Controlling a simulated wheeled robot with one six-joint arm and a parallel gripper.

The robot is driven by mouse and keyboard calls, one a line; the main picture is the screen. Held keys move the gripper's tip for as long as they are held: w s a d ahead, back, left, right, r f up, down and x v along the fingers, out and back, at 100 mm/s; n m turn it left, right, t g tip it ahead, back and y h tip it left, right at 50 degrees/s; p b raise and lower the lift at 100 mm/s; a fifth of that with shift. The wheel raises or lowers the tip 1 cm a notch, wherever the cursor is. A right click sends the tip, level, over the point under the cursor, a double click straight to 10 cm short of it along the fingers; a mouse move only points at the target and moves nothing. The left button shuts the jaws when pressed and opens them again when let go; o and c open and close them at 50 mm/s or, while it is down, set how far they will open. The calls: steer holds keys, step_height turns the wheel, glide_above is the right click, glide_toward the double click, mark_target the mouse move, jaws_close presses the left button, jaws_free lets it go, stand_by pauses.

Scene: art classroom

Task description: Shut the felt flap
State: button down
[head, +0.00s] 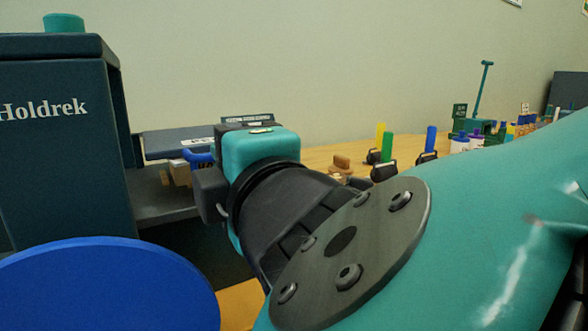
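No part that I can name for sure as the felt flap shows in the head view. A flat dark blue panel (180,141) with a pale edge lies behind my wrist, over a grey shelf-like surface (160,204) beside the navy Holdrek cabinet (62,160). I cannot tell whether this panel is the flap. My teal and black wrist is in the middle, in front of the panel's right end. A dark block (209,194) at the wrist's left side seems to be part of my gripper. Its fingertips are hidden, so its opening does not show.
A small bright blue piece (199,158) and a tan piece (178,175) sit below the panel. A round blue surface (105,290) fills the lower left. A wooden tabletop (318,157) runs right with clips, a tan block (342,163) and jars. My arm covers the lower right.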

steer(key=shift+a+f, duration=0.1)
steer(key=shift+f, duration=0.35)
steer(key=c, duration=1.2)
jaws_free()
steer(key=shift+r, duration=0.2)
step_height(320, 180, up, 20)
steer(key=p, duration=1.8)
steer(key=shift+f, duration=0.15)
